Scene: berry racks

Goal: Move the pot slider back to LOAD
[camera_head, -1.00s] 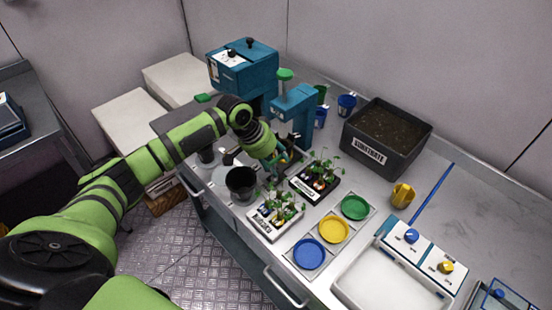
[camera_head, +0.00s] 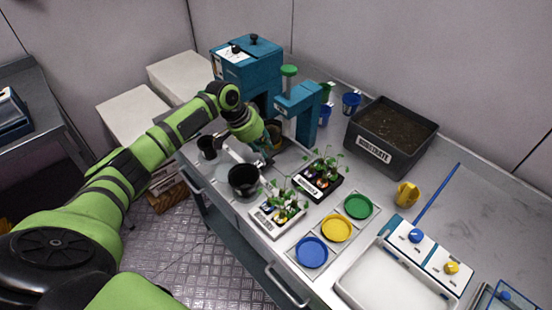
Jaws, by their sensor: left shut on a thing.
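My left gripper (camera_head: 266,154) reaches down in front of the blue press (camera_head: 300,108) with the green knob. It is shut on what looks like the pot slider's handle, at the bench's left part. The handle and slider are mostly hidden by the gripper, and the LOAD mark cannot be read. A dark round pot (camera_head: 273,131) shows partly behind the gripper, beside the press. A black pot (camera_head: 243,179) stands nearer, to the lower left of the gripper, and another black pot (camera_head: 207,147) stands to its left. My right gripper is not in view.
Two seedling trays, one white (camera_head: 276,219) and one black (camera_head: 320,185), stand close to the gripper's right. The blue hopper machine (camera_head: 246,66) stands behind my arm. A substrate bin (camera_head: 391,137) and coloured discs are further right.

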